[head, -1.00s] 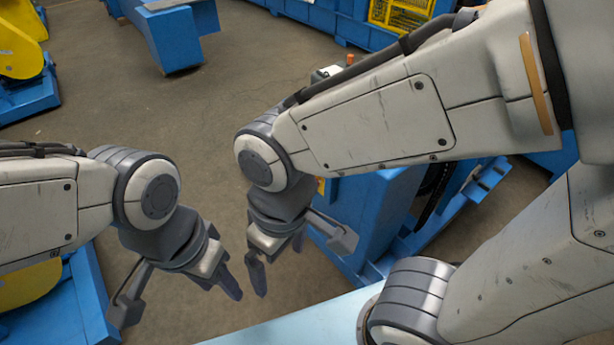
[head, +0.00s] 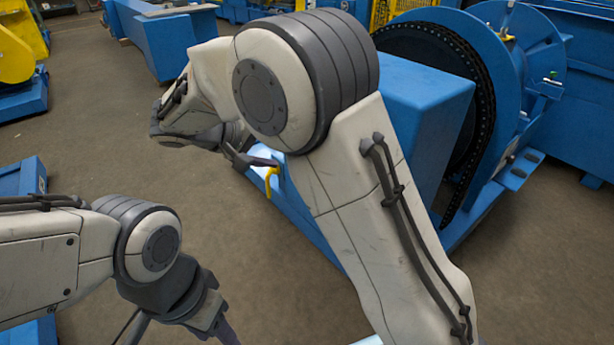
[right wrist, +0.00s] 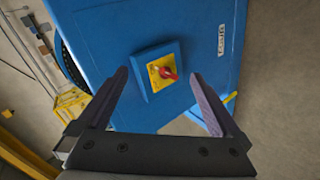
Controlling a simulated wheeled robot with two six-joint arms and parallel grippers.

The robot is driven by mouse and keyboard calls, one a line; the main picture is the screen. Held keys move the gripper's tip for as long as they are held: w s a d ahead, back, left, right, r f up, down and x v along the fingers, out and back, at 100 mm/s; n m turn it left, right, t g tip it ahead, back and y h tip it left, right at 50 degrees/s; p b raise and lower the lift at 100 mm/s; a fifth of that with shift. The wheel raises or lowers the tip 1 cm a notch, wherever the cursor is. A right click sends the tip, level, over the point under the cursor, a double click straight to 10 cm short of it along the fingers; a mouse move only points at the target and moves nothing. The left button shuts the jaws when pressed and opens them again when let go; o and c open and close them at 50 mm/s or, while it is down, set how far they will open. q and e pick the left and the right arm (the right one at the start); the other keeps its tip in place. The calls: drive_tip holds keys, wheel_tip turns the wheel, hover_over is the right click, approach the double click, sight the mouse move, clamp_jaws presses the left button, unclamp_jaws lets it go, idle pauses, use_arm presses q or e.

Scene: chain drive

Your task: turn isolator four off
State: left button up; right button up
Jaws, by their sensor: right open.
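In the right wrist view a red rotary knob (right wrist: 168,73) sits on a yellow plate (right wrist: 155,77), on a raised blue box on a blue cabinet face (right wrist: 205,25). The knob's grip lies roughly crosswise. A small white label (right wrist: 221,40) is beside it, too small to read surely. My right gripper (right wrist: 160,76) is open and empty, with its fingers framing the isolator at a distance. In the head view my right arm hides most of that gripper and the isolator. My left gripper (head: 180,335) is low at the left, fingers apart, partly cut off by the bottom edge.
A large blue machine with a chain wheel (head: 455,70) stands at the right. A yellow hooked part (head: 271,180) is near my right gripper. A blue block (head: 165,40) stands at the back left. Brown floor (head: 90,130) is open at the left.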

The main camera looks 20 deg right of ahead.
drive_tip(key=w+d+f+m+t+h+b, duration=0.2)
drive_tip(key=w+f+m+h+b, duration=0.35)
drive_tip(key=w+f+b, duration=0.7)
drive_tip(key=b+x, duration=0.7)
drive_tip(key=x, duration=0.3)
drive_tip(key=shift+s+d+h, duration=0.35)
drive_tip(key=shift+h, duration=0.1)
drive_tip(key=c, duration=1.2)
